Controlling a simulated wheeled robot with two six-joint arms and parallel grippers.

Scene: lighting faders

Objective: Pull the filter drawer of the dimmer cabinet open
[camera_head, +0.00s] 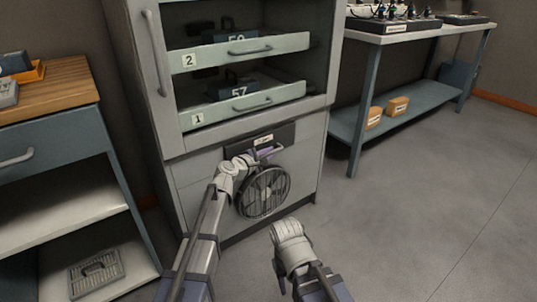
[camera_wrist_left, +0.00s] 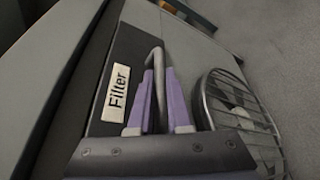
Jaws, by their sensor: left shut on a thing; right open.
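The dimmer cabinet (camera_head: 182,172) stands in the middle of the head view. Its dark filter drawer (camera_head: 286,133) is low on the front, above a round fan grille (camera_head: 263,192). In the left wrist view the dark drawer front (camera_wrist_left: 127,48) carries a "Filter" label (camera_wrist_left: 117,92) and a grey bar handle (camera_wrist_left: 156,58). My left gripper (camera_head: 266,153) is at the drawer front. Its purple fingers (camera_wrist_left: 159,75) are shut on the handle, one on each side. The drawer looks about flush with the cabinet. My right gripper (camera_head: 288,232) is open, low in front of the cabinet, away from it; its fingers are hard to make out.
Above are two pale trays numbered 2 (camera_head: 218,57) and 1 (camera_head: 215,108) holding dark modules. A blue cart with a wooden top (camera_head: 60,92) stands at left. A workbench (camera_head: 355,112) stands at right. The grey floor (camera_head: 420,210) in front and right is clear.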

